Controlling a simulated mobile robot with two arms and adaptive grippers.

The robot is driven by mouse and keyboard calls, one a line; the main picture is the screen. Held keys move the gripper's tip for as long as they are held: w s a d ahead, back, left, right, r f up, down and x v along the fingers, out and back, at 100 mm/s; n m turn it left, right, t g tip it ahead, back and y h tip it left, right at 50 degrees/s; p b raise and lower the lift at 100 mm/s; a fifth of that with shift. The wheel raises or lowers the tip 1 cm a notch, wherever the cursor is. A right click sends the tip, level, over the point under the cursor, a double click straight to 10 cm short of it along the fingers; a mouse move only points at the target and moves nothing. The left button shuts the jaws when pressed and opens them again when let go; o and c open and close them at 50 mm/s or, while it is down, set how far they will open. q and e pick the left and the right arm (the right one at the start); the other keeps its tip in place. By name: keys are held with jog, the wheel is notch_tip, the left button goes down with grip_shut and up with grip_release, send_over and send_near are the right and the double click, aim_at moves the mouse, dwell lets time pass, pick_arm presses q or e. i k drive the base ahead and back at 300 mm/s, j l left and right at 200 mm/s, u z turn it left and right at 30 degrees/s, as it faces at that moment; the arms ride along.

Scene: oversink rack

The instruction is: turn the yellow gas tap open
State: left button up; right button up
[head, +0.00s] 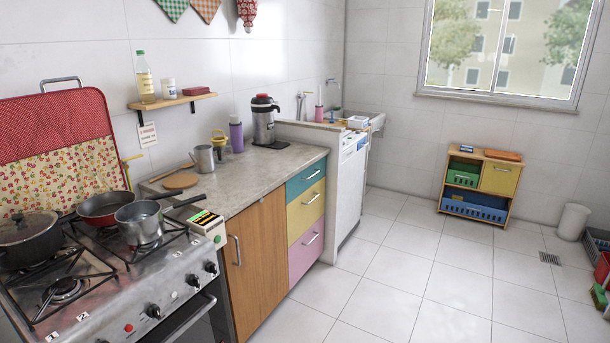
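A thin yellow piece that looks like the gas tap (132,158) shows on the tiled wall, just right of the red stove cover and below a small white sign (147,134). It is small, and a yellow pipe seems to run down from it behind the cover. I cannot tell whether its handle is open or closed. Neither of my grippers is in view.
The stove (110,275) at front left holds a lidded pot (28,238), a red pan (104,208) and a saucepan (140,222). The red cover (60,150) stands behind. The counter (245,180) holds several items.

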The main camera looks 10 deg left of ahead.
aim_at(124, 161)
jog(key=i+u, duration=0.85)
jog(key=i+l+u, duration=0.25)
jog(key=i+u, duration=0.2)
jog(key=i+l+u, duration=0.4)
jog(key=l+u, duration=0.3)
jog(key=k+l+u, duration=0.1)
jog(key=l+u, duration=0.2)
jog(key=k+l+u, duration=0.2)
jog(key=u, duration=0.15)
jog(key=k+l+u, duration=0.1)
jog(key=k+u, duration=0.6)
